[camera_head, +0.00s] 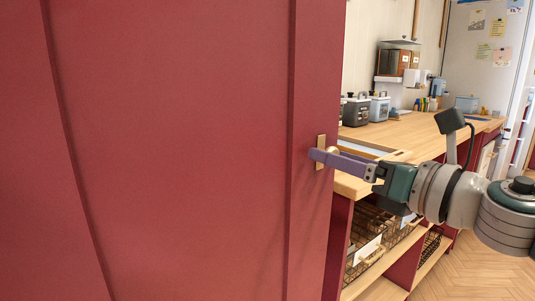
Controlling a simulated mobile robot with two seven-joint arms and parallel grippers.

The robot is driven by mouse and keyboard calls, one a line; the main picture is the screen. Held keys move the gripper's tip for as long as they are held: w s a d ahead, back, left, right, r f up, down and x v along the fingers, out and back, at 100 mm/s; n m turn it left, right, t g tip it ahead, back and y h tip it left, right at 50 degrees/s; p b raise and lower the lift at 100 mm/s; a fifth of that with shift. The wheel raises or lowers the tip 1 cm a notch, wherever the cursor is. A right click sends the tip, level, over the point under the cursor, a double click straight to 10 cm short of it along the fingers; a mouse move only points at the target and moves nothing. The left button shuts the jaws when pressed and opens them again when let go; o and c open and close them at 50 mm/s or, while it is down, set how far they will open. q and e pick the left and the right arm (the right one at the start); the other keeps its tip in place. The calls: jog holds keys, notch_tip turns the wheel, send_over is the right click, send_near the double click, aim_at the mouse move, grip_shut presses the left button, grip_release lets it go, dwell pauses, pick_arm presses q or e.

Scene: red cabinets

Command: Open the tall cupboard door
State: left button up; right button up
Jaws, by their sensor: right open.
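The tall red cupboard door (180,150) fills the left and middle of the head view. A brass handle plate (321,141) with a small round knob is on its right edge strip. My right gripper (318,156) reaches in from the right, its purple fingers at the handle, partly covering the plate and knob. The gripper is open; whether its fingers touch the knob I cannot tell. No gap at the door's edge is visible. My left gripper is not in view.
A wooden counter (425,128) with an inset sink stands right behind the door, carrying grey canisters (368,108). Wire baskets (372,232) sit on open shelves below. Wooden floor (480,275) is free at the lower right.

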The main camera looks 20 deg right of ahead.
grip_shut()
dwell(0.7)
dwell(0.8)
